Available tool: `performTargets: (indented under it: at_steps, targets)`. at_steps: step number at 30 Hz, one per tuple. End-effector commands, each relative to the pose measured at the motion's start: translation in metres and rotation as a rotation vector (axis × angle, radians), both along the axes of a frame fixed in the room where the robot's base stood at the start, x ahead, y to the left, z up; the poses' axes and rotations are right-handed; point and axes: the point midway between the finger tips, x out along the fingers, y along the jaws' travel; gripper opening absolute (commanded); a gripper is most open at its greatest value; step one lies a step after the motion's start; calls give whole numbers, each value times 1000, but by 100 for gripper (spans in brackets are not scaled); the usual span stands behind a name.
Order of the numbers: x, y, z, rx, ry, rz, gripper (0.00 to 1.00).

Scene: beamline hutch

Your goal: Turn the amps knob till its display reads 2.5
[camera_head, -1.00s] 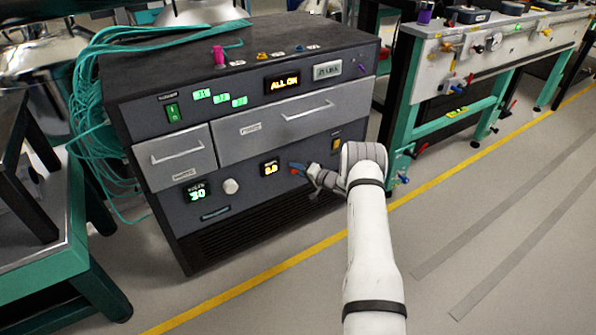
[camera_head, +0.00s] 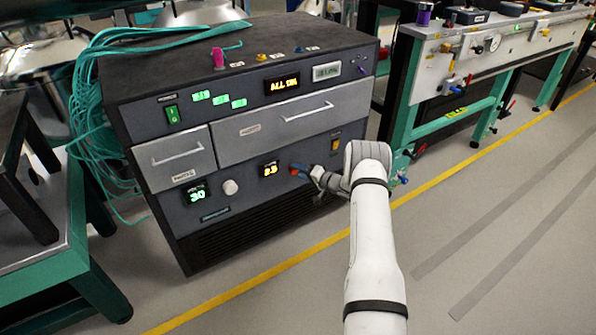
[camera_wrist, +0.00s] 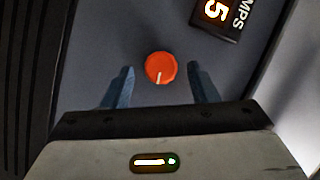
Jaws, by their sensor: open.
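The amps knob (camera_wrist: 160,67) is red-orange with a white pointer mark, in the middle of the wrist view. The amps display (camera_head: 270,170), left of the knob, has yellow digits that look like 2.5. In the wrist view the display (camera_wrist: 215,12) is cut off and shows a 5. My gripper (camera_wrist: 160,80) is open, one finger on each side of the knob, with visible gaps to it.
A green voltage display (camera_head: 197,194) reads 30, with a white knob (camera_head: 230,187) beside it. Drawers (camera_head: 296,118) with handles are above. A yellow switch (camera_head: 335,145) is near the arm. The floor on the right is clear.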

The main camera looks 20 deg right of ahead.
Motion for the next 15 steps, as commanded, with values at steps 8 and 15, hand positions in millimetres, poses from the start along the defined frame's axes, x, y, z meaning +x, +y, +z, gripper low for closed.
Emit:
performTargets:
  at_steps: [8,15]
  targets:
    - [-38,-28,9,1,2,-3,53]
    - [-49,-36,10,1,1,0,53]
